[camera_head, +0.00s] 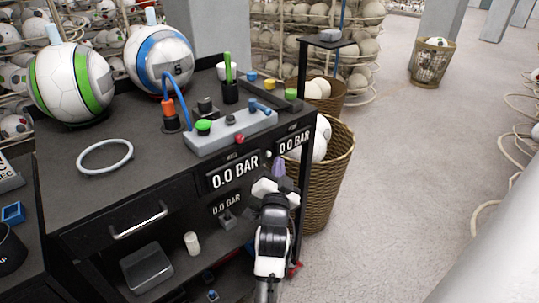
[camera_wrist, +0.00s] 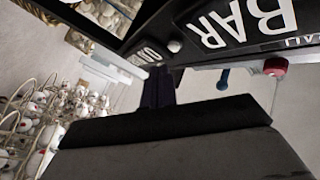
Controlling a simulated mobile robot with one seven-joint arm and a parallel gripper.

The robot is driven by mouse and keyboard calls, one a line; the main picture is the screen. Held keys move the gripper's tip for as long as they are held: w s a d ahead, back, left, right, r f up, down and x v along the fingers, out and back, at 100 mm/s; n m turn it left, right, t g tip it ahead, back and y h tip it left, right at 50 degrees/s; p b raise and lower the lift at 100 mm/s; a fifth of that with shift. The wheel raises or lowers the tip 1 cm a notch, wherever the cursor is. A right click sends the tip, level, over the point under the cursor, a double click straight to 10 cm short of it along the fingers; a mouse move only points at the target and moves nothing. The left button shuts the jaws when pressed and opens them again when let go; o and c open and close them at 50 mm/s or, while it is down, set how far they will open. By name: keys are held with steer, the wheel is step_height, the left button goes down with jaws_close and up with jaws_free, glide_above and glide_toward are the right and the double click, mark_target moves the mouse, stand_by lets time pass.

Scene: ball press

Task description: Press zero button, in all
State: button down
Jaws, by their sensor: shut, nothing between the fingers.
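My gripper (camera_head: 278,167) is in front of the bench's front edge, just below and between two "0.0 BAR" displays. Its fingers are shut with nothing between them; they show in the wrist view as a dark shape (camera_wrist: 158,90). The left display (camera_head: 234,172) and the right display (camera_head: 295,142) both read 0.0 BAR. In the wrist view a small pale round button (camera_wrist: 174,46) sits on the dark panel between the displays, a little apart from the fingertips. I cannot read a label on it. A third display (camera_head: 226,206) lower down also reads 0.0 BAR.
A red knob (camera_head: 239,139) is on the grey block (camera_head: 228,131) on the bench top. Two footballs, a white ring (camera_head: 105,156) and a blue-hosed orange fitting (camera_head: 170,115) are on the bench. A wicker basket (camera_head: 335,180) stands close to the right. Floor further right is open.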

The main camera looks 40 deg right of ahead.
steer(key=shift+s+d, duration=0.15)
steer(key=shift+s, duration=1.95)
